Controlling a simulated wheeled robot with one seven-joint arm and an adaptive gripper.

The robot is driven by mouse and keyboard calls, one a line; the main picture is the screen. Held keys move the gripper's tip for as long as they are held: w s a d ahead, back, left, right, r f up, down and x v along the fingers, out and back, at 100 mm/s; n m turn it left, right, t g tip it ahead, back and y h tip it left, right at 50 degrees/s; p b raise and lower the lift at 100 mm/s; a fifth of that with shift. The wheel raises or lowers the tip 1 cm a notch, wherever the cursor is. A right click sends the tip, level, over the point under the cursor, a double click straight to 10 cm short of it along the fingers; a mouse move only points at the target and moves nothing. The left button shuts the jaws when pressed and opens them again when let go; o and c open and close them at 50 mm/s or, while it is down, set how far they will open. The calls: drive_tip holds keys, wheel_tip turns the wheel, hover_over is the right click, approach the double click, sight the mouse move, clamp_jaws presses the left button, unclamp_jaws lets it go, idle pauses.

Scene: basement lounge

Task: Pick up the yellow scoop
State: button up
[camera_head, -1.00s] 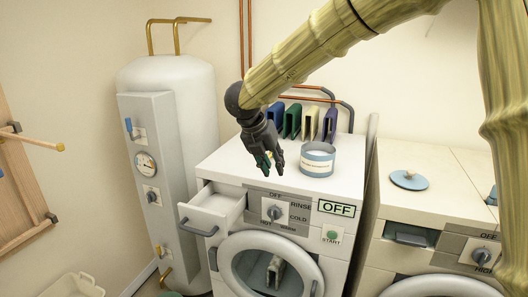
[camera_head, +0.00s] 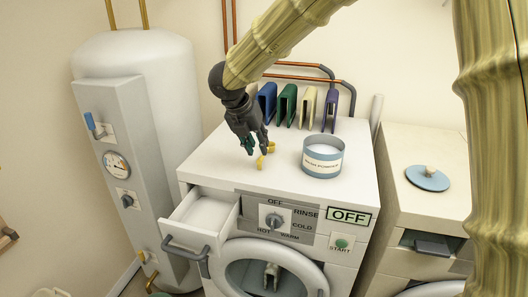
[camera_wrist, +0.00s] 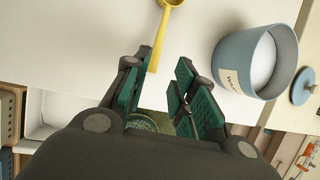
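The yellow scoop (camera_head: 271,148) lies on top of the white washing machine (camera_head: 222,165), left of the washing powder tub (camera_head: 323,160). My gripper (camera_head: 255,145) is just above it and hides part of it in the head view. In the wrist view the scoop (camera_wrist: 164,30) lies past the fingertips, its bowl cut off by the top edge. Its handle end shows close to the left fingertip; whether they touch I cannot tell. My gripper (camera_wrist: 164,85) is open, with its green-padded fingers apart and nothing between them.
The open tub also stands right of the fingers in the wrist view (camera_wrist: 254,62). Blue, green, cream and purple upright items (camera_head: 306,106) stand behind. The detergent drawer (camera_head: 202,217) is pulled out below. A second machine (camera_head: 397,180) with a round blue lid (camera_head: 427,180) is at right.

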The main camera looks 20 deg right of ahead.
sight(262, 156)
drive_tip(key=shift+s+d, duration=0.1)
drive_tip(key=shift+s, duration=0.25)
drive_tip(key=w+f, duration=0.1)
drive_tip(key=w+d+f+p, duration=0.1)
drive_tip(key=w+f, duration=0.1)
drive_tip(key=w+f+p, duration=0.1)
drive_tip(key=f, duration=0.1)
drive_tip(key=shift+w+d+f, duration=0.1)
drive_tip(key=shift+w+d, duration=0.05)
drive_tip(key=shift+d, duration=0.25)
drive_tip(key=shift+s+d, duration=0.2)
drive_tip(key=shift+s, duration=0.35)
drive_tip(key=shift+f, duration=0.2)
drive_tip(key=shift+w+f, duration=0.35)
drive_tip(key=shift+w, duration=0.1)
drive_tip(key=c, duration=0.4)
drive_tip(key=shift+s+r, duration=0.15)
drive_tip(key=shift+s, duration=0.05)
clamp_jaws()
